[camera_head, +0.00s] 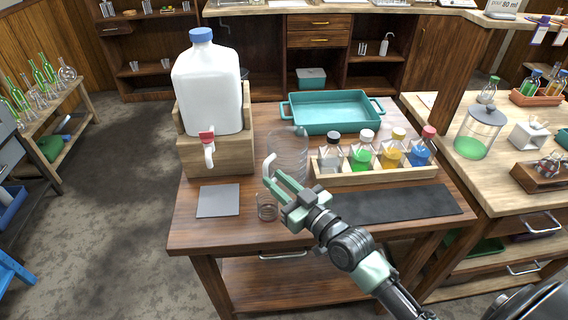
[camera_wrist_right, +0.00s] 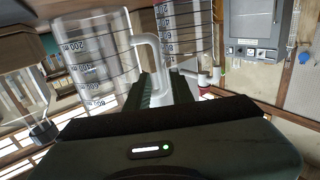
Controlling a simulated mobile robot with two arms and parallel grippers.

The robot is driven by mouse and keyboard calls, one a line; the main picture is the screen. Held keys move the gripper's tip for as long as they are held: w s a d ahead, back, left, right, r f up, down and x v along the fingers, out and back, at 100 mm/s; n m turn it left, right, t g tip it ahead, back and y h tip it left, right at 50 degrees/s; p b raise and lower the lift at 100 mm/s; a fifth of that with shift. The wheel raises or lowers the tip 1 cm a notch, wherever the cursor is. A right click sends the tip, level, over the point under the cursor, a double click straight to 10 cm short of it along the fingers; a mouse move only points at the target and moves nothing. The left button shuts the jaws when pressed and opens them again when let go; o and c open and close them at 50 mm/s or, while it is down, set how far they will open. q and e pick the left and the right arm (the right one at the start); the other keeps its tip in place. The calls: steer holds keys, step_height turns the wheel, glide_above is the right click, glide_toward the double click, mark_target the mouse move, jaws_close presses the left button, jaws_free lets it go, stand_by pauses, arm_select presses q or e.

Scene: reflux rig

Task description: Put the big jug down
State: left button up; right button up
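The big jug (camera_head: 290,146) is a clear glass vessel near the middle of the wooden table, left of the bottle rack. In the right wrist view the jug (camera_wrist_right: 92,62) shows dark ml markings, and its pale handle (camera_wrist_right: 150,50) runs down between the fingers. My right gripper (camera_head: 273,181) is at the handle, on the near left side of the jug, and looks shut on it. The jug looks about upright; I cannot tell whether its base touches the table. My left gripper is not in view.
A small glass (camera_head: 267,207) stands close below the gripper. A grey pad (camera_head: 218,200) lies left of it, and a dark mat (camera_head: 405,204) lies to the right. A white jug with a tap (camera_head: 209,88), a teal tray (camera_head: 335,124) and the bottle rack (camera_head: 375,178) surround the jug.

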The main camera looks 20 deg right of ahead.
mark_target(267, 174)
steer(key=x, duration=0.4)
steer(key=shift+a, duration=0.15)
steer(key=shift+w, duration=0.2)
jaws_close()
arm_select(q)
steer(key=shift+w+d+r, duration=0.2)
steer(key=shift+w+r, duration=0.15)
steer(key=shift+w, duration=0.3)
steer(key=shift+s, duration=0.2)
